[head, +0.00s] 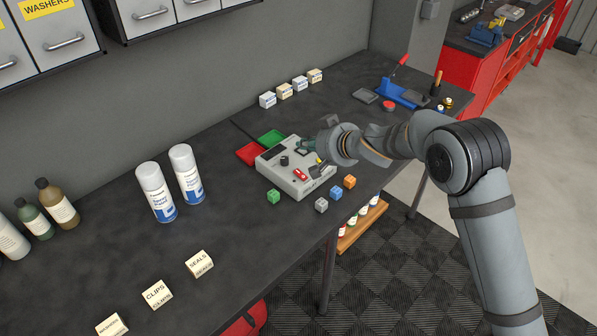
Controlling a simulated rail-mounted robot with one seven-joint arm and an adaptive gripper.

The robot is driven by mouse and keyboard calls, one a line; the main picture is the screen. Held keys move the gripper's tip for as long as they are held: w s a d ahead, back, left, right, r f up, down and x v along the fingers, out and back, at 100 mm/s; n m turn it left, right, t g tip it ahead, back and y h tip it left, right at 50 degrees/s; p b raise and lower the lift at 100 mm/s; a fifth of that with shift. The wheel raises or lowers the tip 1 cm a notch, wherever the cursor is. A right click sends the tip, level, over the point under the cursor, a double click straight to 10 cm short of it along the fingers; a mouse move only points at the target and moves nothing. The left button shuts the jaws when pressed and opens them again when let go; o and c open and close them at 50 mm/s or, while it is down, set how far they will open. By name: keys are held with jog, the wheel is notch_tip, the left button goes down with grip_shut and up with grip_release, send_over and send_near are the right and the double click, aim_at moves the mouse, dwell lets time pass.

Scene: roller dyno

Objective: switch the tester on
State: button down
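The tester (271,173) is a light grey box on the dark bench, in the middle of the head view. Its top carries a black knob (284,160) and a red switch (300,175); the switch's position is too small to read. My gripper (308,159) is over the right part of the tester, coming in from the right. Its two dark fingers look apart, with nothing seen held between them. The gripper hides part of the tester's top and right side, and I cannot tell whether it touches it.
Red (250,153) and green (271,138) trays lie behind the tester. Several small cubes, including a green one (273,196) and an orange one (349,181), lie along its front. Two spray cans (156,192) (186,175) stand left. Bench between cans and tester is clear.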

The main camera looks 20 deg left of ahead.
aim_at(300, 174)
jog(key=shift+f, duration=0.1)
jog(key=f+b, duration=0.2)
jog(key=a+f+b, duration=0.1)
jog(key=f+b, duration=0.4)
jog(key=f, duration=0.1)
jog(key=shift+w+a+f, duration=0.2)
jog(key=shift+w+f, duration=0.05)
jog(key=shift+w, duration=0.1)
jog(key=shift+f+b, duration=0.15)
jog(key=shift+b, duration=0.2)
dwell(0.9)
jog(key=shift+a+f, duration=0.1)
jog(key=shift+f, duration=0.2)
jog(key=shift+f+b, duration=0.35)
dwell(0.5)
jog(key=shift+r, duration=0.15)
jog(key=shift+r+p, duration=0.7)
jog(key=shift+p, duration=0.1)
